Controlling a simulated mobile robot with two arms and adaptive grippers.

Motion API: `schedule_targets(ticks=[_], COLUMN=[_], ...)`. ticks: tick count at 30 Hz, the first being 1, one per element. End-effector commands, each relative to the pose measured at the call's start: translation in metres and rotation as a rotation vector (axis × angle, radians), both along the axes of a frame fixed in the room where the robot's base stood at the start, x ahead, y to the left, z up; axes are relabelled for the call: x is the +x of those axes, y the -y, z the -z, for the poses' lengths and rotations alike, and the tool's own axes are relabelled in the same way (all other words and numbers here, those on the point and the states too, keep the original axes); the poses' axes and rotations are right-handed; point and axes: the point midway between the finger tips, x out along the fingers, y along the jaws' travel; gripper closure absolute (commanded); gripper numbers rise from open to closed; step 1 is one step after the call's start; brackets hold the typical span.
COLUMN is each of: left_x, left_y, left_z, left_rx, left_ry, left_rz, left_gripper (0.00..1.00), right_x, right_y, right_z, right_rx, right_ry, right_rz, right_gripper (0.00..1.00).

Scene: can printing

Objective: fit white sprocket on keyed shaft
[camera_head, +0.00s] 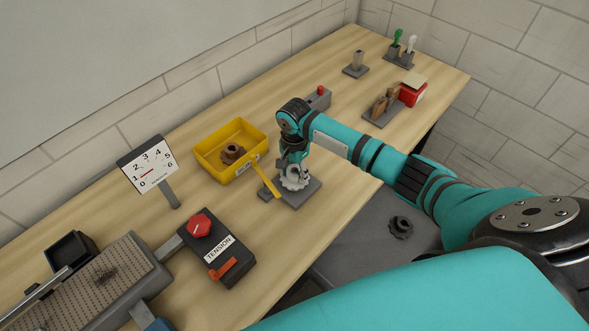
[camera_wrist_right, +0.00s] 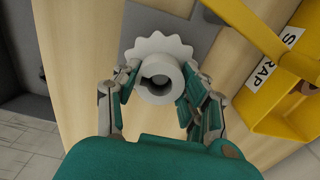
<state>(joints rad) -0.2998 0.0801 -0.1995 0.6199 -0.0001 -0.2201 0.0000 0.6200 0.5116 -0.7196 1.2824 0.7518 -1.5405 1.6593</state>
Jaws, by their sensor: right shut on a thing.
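My right gripper (camera_head: 293,175) is shut on the white sprocket (camera_head: 294,183), near a grey base plate (camera_head: 308,194) at the table's front edge. In the right wrist view, the fingers of the gripper (camera_wrist_right: 160,92) flank the sprocket's round hub, with the white toothed rim (camera_wrist_right: 158,45) beyond it. The hub's bore, with a dark notch, faces the camera. I cannot make out the keyed shaft at the gripper; the hand and sprocket cover that spot. I cannot tell whether the sprocket touches the plate. My left gripper is not in view.
A yellow SCRAP bin (camera_head: 208,158) holding a brown sprocket (camera_head: 232,153) stands close by, with a yellow bar (camera_head: 265,180) beside the plate. A tension box (camera_head: 228,262) and gauge (camera_head: 149,166) are at left. A dark sprocket (camera_head: 400,227) lies below the table edge.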

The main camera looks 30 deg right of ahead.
Motion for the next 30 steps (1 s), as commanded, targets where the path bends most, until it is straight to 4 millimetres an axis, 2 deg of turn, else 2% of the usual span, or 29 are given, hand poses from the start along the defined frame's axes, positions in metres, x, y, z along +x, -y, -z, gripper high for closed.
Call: schedule_targets(ticks=[16,17,18,23,30], left_x=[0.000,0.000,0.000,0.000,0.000], left_y=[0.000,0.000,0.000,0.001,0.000], left_z=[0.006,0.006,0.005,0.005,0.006], left_rx=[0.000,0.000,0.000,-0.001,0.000], left_ry=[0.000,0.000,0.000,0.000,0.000], left_rz=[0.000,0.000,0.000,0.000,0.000], left_gripper=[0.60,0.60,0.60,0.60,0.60], right_x=[0.000,0.000,0.000,0.000,0.000], right_y=[0.000,0.000,0.000,0.000,0.000], right_z=[0.014,0.014,0.014,0.013,0.013], right_rx=[0.001,0.001,0.000,0.000,0.000], right_ry=[0.000,0.001,0.001,0.001,0.000], right_rz=[0.001,0.001,0.001,0.001,0.001], right_gripper=[0.94,0.57,0.51,0.31,0.31])
